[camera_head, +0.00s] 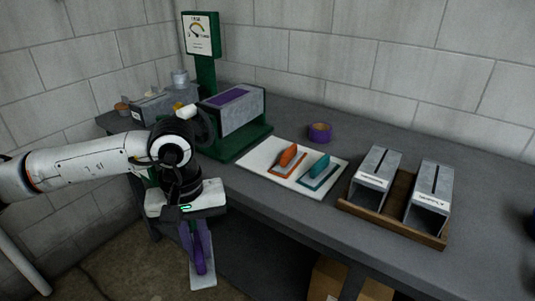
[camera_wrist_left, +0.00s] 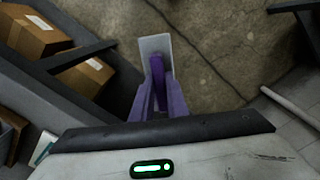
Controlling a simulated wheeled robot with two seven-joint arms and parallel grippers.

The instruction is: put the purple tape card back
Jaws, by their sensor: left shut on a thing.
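My left gripper (camera_head: 197,250) hangs in front of the bench, pointing down, shut on the purple tape card (camera_head: 204,278). The card is a pale plate with a purple handle; it hangs below the fingers over the floor. In the left wrist view the card (camera_wrist_left: 155,44) sticks out beyond the purplish fingers (camera_wrist_left: 158,95). A white board (camera_head: 255,164) on the bench bears an orange-handled card (camera_head: 288,157) and a teal-handled card (camera_head: 319,172). A purple tape roll (camera_head: 320,132) lies behind the board. My right gripper is not in view.
Two grey slotted boxes (camera_head: 376,172) (camera_head: 430,190) stand in a wooden tray (camera_head: 392,226) at right. A green machine (camera_head: 238,135) with a purple-topped grey housing and a dial post (camera_head: 201,35) stands at left. Cardboard boxes (camera_head: 326,280) sit under the bench (camera_head: 300,212).

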